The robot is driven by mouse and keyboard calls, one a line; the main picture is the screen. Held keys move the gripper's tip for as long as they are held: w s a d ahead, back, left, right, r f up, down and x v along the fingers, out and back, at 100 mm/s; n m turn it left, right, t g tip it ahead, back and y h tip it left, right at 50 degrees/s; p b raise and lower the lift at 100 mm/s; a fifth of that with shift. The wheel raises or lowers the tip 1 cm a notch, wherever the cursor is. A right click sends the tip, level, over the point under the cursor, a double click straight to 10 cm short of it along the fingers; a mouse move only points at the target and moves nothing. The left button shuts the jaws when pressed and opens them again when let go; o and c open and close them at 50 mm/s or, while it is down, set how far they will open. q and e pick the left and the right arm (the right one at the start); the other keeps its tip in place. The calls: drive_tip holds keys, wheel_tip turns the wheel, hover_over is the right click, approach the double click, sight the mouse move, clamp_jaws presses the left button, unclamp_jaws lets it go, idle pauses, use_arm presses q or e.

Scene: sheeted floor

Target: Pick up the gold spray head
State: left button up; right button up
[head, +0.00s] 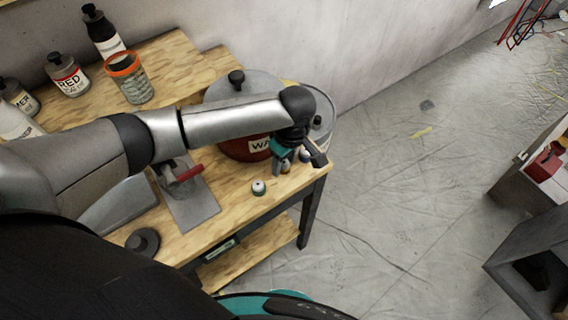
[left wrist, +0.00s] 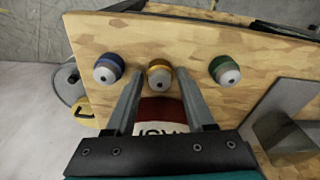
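The gold spray head (left wrist: 159,76) stands on the wooden table between a blue spray head (left wrist: 108,69) and a green spray head (left wrist: 225,71) in the left wrist view. My left gripper (left wrist: 159,71) is open, with one finger on each side of the gold one; I cannot tell whether they touch it. In the head view my left gripper (head: 281,164) points down at the table's near right corner and mostly hides the gold spray head. The green spray head (head: 258,187) shows clearly there. My right gripper is not in view.
A red pot labelled "WA..." (head: 240,148) stands behind my left gripper. Bottles (head: 68,75) and an orange-rimmed jar (head: 130,78) stand further back. Sheeted floor (head: 390,190) right of the table is open.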

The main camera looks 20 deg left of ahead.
use_arm(q)
clamp_jaws()
idle(0.4)
